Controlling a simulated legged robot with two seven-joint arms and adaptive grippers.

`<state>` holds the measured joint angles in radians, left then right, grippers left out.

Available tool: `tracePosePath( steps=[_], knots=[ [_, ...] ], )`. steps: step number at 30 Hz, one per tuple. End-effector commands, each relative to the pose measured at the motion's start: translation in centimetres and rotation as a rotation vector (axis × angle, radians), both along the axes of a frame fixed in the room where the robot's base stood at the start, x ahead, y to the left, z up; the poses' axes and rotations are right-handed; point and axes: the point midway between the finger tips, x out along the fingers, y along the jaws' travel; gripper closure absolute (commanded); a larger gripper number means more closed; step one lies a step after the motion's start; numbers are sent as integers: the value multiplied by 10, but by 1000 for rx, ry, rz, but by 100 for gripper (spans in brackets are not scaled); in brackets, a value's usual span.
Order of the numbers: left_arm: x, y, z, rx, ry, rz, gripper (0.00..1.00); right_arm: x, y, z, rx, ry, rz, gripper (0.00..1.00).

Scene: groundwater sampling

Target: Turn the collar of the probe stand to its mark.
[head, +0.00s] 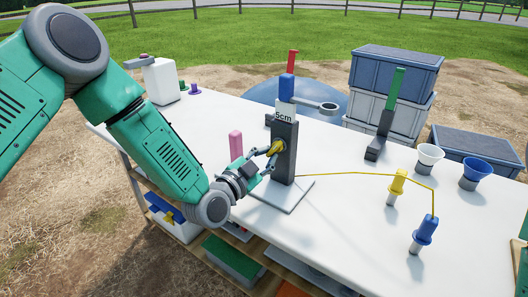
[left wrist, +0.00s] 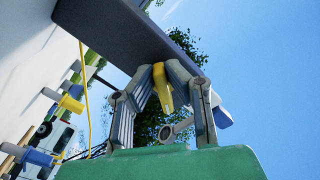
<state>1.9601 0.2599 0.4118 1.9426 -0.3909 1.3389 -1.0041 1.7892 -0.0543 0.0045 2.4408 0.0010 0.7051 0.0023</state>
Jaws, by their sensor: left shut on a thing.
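The probe stand (head: 286,153) is a dark grey upright post on a white base plate (head: 296,196), near the middle of the table. A white "5cm" label, a blue cap (head: 287,87) and a side arm ending in a ring (head: 328,108) are at its top. The yellow collar (head: 277,146) sits on the post's side. My left gripper (head: 271,155) is shut on it from the left. In the left wrist view the yellow collar (left wrist: 163,88) is between both fingers, against the dark post (left wrist: 125,35). I cannot make out the mark. My right gripper is out of view.
A yellow cable runs right from the stand to a yellow probe (head: 397,187) and a blue probe (head: 424,234). White (head: 430,155) and blue (head: 475,174) cups, a green-topped stand (head: 393,100) and a pink peg (head: 236,145) stand around. Stacked crates (head: 395,75) are behind the table.

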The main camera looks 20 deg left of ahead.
Motion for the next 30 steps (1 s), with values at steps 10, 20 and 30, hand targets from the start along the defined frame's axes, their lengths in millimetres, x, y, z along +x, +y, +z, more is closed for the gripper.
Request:
tracePosePath(
  steps=[10,20,30],
  knots=[
    [-1,-10,-4,-41,33,0,100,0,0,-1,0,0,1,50],
    [-4,-12,-7,-467,186,2,100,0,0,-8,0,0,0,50],
    [-4,-14,-7,-508,200,2,100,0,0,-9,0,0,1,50]
  ],
)
